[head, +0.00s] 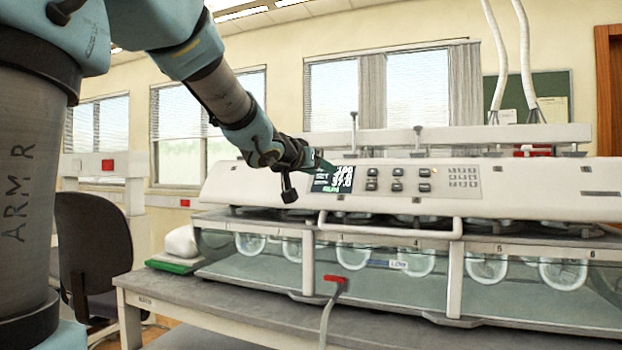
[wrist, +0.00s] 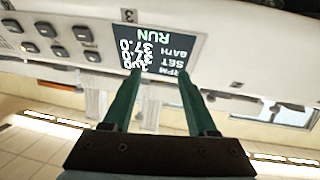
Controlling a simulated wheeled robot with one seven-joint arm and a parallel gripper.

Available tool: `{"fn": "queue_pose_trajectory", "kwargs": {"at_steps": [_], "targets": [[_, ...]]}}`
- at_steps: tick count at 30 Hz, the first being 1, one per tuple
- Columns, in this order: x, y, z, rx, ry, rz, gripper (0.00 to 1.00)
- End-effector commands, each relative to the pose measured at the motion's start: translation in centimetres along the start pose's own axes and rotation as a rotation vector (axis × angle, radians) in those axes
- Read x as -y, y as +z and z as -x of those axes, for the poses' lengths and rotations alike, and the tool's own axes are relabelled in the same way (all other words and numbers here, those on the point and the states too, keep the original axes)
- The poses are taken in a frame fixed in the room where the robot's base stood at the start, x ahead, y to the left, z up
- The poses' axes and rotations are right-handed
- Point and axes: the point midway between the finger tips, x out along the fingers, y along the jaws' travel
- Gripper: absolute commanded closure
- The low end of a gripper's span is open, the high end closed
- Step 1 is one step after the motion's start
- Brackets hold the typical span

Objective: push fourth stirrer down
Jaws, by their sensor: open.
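The stirrer bath is a long white machine (head: 400,186) with a row of glass vessels in a water tank below it. Thin stirrer rods with grey caps stand up behind its top edge, one above the display (head: 353,130) and another farther right (head: 417,138). The right one roughly lines up with the fourth position, but I cannot read its number. My gripper (head: 325,170) is in front of the lit display (head: 333,180), left of that rod and below its cap. In the wrist view its two green fingers (wrist: 160,76) are apart with nothing between them.
A white handle bar (head: 390,229) juts out in front. Two white hoses (head: 527,60) hang at the right. A red-handled tap (head: 335,279) is at the front. A dark chair (head: 93,240) stands left.

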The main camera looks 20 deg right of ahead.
Motion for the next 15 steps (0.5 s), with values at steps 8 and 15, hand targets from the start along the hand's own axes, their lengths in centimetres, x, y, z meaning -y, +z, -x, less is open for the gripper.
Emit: {"fn": "queue_pose_trajectory", "kwargs": {"at_steps": [8,15], "targets": [[1.9,1.8,0.3,0.035,-0.053,0.009,0.42],[2.1,1.9,0.4,0.038,-0.058,0.010,0.42]]}}
